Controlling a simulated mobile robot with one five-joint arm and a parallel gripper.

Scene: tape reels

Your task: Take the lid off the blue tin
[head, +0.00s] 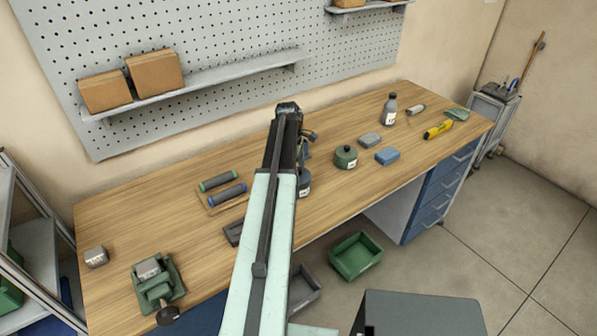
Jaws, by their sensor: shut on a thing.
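The blue tin (305,186) stands on the workbench, dark blue-grey with a white label. My own arm hides its left part. My gripper (305,154) is just above the tin, partly behind my arm, and is shut on the tin's lid. The lid is mostly hidden, and I cannot tell whether it still touches the tin. A green tin (346,158) with a knobbed lid stands to the right, apart from my gripper.
The workbench (130,210) carries two dark rolls (227,195), a grey block (370,140), a blue block (387,156), a bottle (389,109), a yellow tool (438,129) and a green vise (158,283). A green crate (356,257) is on the floor. A shelf (215,78) hangs behind.

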